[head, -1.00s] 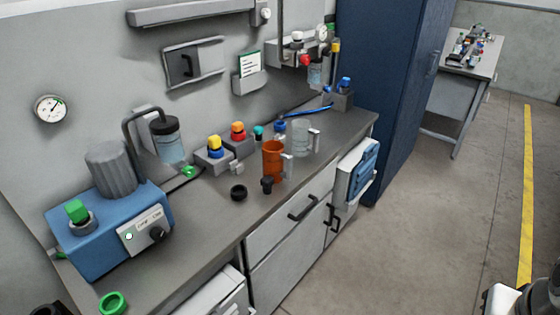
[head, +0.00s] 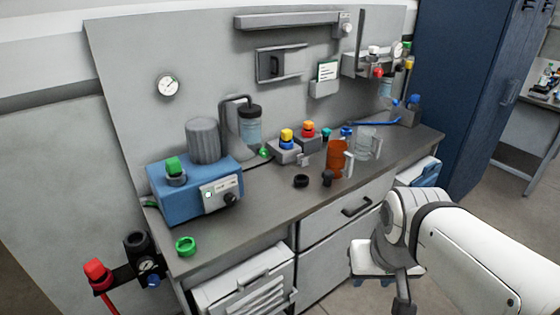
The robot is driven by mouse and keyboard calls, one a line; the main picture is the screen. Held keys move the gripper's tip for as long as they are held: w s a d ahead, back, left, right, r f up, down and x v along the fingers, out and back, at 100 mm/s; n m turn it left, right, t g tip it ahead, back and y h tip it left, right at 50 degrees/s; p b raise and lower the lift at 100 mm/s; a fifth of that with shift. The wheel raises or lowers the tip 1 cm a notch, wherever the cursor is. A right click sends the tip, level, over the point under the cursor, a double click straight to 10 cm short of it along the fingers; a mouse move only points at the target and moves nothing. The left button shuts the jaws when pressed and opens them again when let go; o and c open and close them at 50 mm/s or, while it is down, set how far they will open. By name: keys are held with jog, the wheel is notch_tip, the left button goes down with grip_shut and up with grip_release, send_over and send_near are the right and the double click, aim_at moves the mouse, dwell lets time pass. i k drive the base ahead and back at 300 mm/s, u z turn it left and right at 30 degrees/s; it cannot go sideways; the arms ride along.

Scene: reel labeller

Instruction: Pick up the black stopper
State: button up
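The black stopper (head: 327,178) stands on the grey counter, just in front of the orange beaker (head: 338,158). It is small and dark, with a wider top. A low black ring (head: 301,181) lies to its left, apart from it. My arm enters from the lower right. The part of my gripper that shows (head: 403,290) is a dark piece low in the picture, in front of the cabinet and well away from the stopper. Its fingertips are not clearly visible, so I cannot tell whether it is open.
A clear beaker (head: 366,142) stands right of the orange one. Yellow-topped (head: 287,137) and red-topped (head: 308,131) blocks stand behind. A blue machine (head: 194,187) and green ring (head: 186,246) are at left. The counter (head: 262,205) is bare in front of the black ring.

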aim_at(328, 175)
jog(key=i, duration=1)
jog(key=u, duration=0.05)
